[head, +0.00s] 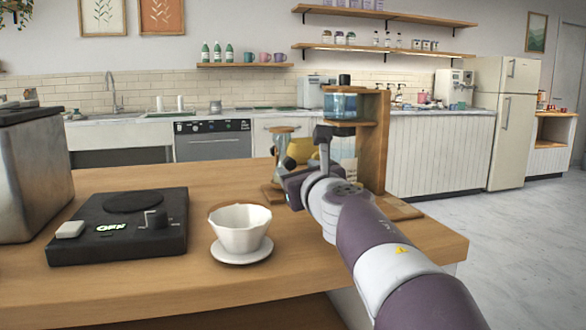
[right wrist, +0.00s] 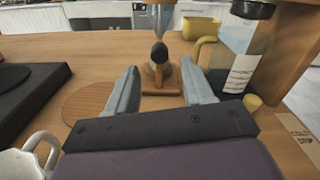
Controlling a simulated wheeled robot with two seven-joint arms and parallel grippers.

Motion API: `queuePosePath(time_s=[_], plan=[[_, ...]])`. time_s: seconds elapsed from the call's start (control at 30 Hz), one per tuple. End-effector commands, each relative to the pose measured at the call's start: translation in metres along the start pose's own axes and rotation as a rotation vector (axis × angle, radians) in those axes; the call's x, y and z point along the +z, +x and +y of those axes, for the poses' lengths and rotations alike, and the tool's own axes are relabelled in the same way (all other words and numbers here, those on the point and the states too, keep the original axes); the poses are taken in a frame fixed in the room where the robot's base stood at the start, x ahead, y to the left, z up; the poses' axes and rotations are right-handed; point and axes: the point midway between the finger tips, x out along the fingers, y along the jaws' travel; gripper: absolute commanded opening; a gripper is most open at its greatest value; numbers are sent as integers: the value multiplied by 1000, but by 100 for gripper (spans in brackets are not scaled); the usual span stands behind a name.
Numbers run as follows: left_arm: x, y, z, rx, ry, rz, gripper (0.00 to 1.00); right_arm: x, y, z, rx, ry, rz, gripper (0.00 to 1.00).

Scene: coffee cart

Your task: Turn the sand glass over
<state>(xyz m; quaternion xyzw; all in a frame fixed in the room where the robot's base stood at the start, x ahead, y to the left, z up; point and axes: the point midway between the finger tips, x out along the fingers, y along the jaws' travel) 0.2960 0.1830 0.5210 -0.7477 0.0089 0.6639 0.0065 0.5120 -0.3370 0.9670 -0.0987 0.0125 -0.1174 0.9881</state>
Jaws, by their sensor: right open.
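The sand glass (head: 282,147) stands upright on the wooden counter, with clear glass and a wooden frame. In the head view my right arm partly covers it. The right wrist view shows its lower part (right wrist: 160,51), with dark content low in the glass above a wooden base. My right gripper (head: 291,184) is low over the counter, close to the sand glass. In the right wrist view its two fingers (right wrist: 159,82) are spread, with the sand glass just ahead, in line with the gap. Nothing is held. My left gripper is not in view.
A wooden drip stand (head: 374,140) with a blue-tinted tank is close on the right of the sand glass. A yellow container (right wrist: 201,27) is behind. A white dripper cup (head: 240,228) and a black scale (head: 120,225) stand to the left, with some bare counter between.

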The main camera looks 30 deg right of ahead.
Motion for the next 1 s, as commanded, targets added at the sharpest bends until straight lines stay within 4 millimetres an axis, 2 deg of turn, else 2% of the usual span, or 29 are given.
queuePosePath(time_s=[0.1, 0.2, 0.57, 0.73, 1.0], plan=[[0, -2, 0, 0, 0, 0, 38, 0, 24, 1, 2, 2, 1, 52], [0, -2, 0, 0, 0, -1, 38, 0, 36, 0, 1, 2, 1, 52], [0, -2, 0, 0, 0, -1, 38, 0, 43, 0, 0, 3, 0, 52], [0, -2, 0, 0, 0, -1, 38, 0, 43, 0, 0, 3, 0, 0], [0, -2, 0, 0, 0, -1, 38, 0, 42, 0, 0, 16, 0, 0]])
